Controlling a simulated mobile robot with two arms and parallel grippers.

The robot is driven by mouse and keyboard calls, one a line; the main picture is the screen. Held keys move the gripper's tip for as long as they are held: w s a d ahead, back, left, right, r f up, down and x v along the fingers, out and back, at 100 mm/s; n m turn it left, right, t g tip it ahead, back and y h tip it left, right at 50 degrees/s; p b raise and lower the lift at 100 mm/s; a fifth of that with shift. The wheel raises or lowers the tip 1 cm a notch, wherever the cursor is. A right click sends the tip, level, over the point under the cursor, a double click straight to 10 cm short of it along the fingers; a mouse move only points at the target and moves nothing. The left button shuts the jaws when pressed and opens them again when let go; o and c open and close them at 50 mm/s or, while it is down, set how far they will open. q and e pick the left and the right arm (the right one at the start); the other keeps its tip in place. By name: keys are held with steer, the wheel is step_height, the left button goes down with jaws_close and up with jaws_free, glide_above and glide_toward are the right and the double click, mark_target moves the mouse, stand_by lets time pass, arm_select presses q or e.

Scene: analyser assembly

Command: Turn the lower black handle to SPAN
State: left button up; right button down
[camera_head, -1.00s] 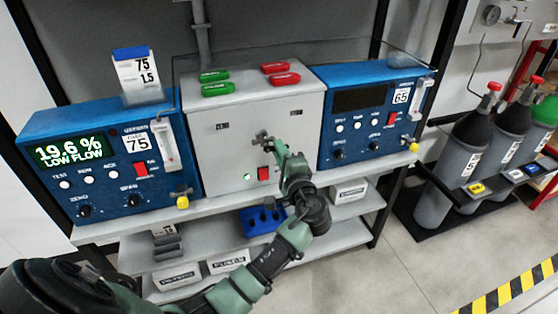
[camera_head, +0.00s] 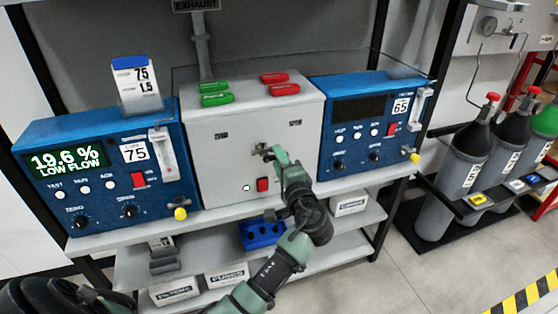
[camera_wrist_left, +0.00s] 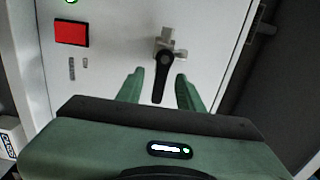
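The black handle (camera_wrist_left: 161,76) sits on a metal valve on the pale grey cabinet front (camera_head: 228,160). In the left wrist view it points down the picture, between the fingers. My left gripper (camera_wrist_left: 159,91) is open, with one green finger on each side of the handle and a visible gap to each. In the head view the gripper (camera_head: 273,154) is at the valve, above the red switch (camera_head: 263,185), and largely covers the handle. I cannot read the small labels on the cabinet front, so no SPAN mark can be made out. My right gripper is not in view.
Blue analysers stand left (camera_head: 105,150) and right (camera_head: 350,140) of the cabinet; the left one displays 19.6 % LOW FLOW. Green (camera_head: 216,99) and red (camera_head: 284,89) handles lie on the cabinet top. A blue tray (camera_head: 262,234) is on the shelf below. Gas cylinders (camera_head: 450,180) stand at right.

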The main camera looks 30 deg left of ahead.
arm_select(q)
steer(key=b+v, duration=0.1)
steer(key=v, duration=0.7)
stand_by(0.4)
